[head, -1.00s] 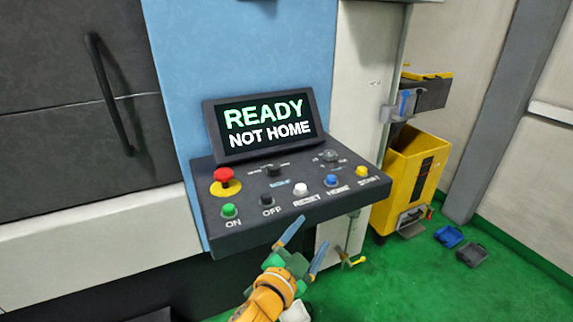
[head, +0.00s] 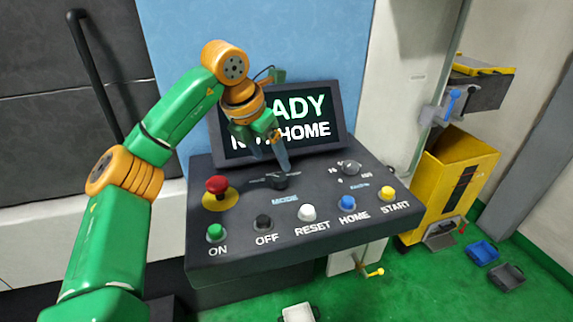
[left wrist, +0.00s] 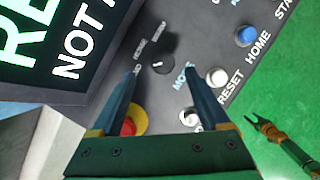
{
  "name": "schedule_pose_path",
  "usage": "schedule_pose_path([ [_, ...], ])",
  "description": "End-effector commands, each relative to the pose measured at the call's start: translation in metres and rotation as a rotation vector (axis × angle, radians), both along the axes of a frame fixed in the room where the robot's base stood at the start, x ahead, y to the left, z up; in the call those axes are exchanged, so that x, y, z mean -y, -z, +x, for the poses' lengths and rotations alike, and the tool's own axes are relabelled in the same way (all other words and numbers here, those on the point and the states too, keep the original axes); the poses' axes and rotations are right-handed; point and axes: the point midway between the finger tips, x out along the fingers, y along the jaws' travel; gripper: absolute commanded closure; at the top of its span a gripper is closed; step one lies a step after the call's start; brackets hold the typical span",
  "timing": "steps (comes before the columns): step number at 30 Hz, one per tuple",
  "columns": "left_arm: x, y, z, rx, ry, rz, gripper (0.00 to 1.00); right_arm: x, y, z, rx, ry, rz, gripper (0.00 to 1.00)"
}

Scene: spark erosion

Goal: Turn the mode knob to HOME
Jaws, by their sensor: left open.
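The mode knob (head: 279,181) is a small dark knob on the sloped control panel (head: 225,262), above the MODE label. In the left wrist view the knob (left wrist: 162,66) has a small white mark; the labels around it are too blurred to read surely. My left gripper (head: 268,152) is open and empty, pointing down above the knob. In the left wrist view its two blue fingertips (left wrist: 163,80) stand apart, with the knob showing between and just beyond them. I see no contact. The screen (head: 318,105), partly hidden by my gripper, shows NOT HOME on its lower line.
The red emergency button (head: 217,186) is left of the knob. A second dial (head: 350,168) is right. ON, OFF, RESET, HOME and START buttons line the front edge. A yellow cart (head: 455,180) stands right.

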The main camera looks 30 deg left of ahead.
Motion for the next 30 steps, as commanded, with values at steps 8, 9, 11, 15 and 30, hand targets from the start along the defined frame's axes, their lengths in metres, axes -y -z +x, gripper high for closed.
schedule_pose_path([
  [8,0.001,0.046,0.018,-0.007,0.0,0.004,0.2,0.0,-0.012,-0.006,-0.013,0.0,-0.001,0.43],
  [9,0.002,0.051,0.02,-0.007,0.0,0.003,0.2,0.0,-0.013,-0.006,-0.013,0.0,-0.001,0.43],
  [11,0.002,0.057,0.023,-0.006,0.001,0.002,0.2,0.0,-0.014,-0.006,-0.013,0.001,-0.001,0.43],
  [15,0.002,0.062,0.025,-0.003,0.001,0.002,0.2,-0.001,-0.013,-0.006,-0.011,0.001,0.001,0.43],
  [30,0.003,0.062,0.025,-0.001,0.004,0.001,1.0,-0.002,-0.013,-0.004,-0.008,0.002,0.004,0.43],
])
